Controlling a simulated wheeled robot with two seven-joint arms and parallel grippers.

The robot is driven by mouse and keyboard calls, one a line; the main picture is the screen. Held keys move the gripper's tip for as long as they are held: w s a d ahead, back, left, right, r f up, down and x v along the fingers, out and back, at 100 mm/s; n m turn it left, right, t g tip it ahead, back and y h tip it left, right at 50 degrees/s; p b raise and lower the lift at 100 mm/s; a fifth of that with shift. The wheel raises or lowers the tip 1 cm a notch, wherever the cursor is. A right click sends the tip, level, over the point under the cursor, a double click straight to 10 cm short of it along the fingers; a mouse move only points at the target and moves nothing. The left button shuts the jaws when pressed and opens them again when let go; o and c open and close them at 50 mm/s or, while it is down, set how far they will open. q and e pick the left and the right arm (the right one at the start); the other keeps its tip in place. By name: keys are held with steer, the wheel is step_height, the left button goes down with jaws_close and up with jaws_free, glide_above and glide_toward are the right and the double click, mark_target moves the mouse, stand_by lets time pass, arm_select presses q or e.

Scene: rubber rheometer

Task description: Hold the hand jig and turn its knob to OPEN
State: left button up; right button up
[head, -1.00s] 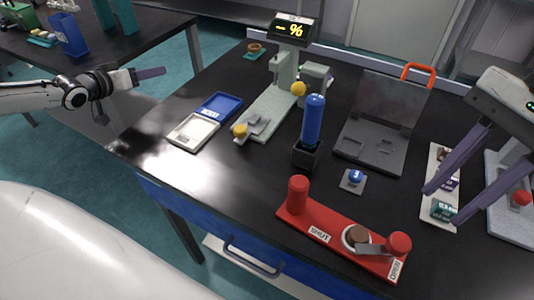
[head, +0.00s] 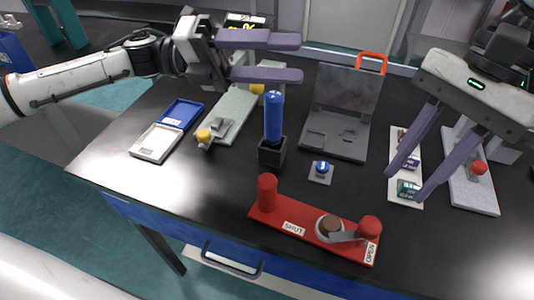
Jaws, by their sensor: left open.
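The red hand jig (head: 280,215) lies near the front edge of the black table. It has an upright red post (head: 267,192) at its left, SHUT end and a shorter red post (head: 369,228) at its right, OPEN end. Its round brown-topped knob (head: 331,225) sits between them, with a grey lever (head: 345,237) pointing right toward the OPEN end. My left gripper (head: 301,58) is open and empty, above the back of the table. My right gripper (head: 405,186) is open, with its fingers over the white tray, apart from the jig.
A blue-handled tool (head: 273,118) stands in a black holder behind the jig. A small blue knob (head: 322,168) sits beside it. A grey open case (head: 335,130), a white tray (head: 398,150), and blue (head: 180,113) and white (head: 157,143) trays lie around. The front left tabletop is clear.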

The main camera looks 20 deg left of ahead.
arm_select(q)
steer(key=s+d+f+m+g+y, duration=0.25)
steer(key=s+d+m+g, duration=0.45)
steer(key=m, duration=0.4)
steer(key=m+t+y, duration=0.4)
steer(key=m+y, duration=1.2)
steer(key=m, duration=0.2)
glide_above(267, 194)
steer(key=w, duration=0.1)
steer(key=f, duration=0.8)
steer(key=shift+w+a+f, duration=0.15)
steer(key=shift+w+f, duration=0.05)
steer(key=shift+f, duration=0.2)
steer(key=shift+w+a+f+t, duration=0.1)
steer(key=shift+w+a+t, duration=0.05)
steer(key=shift+t, duration=0.25)
steer(key=shift+f, duration=0.35)
step_height(267, 194, down, 9)
steer(key=shift+f, duration=0.2)
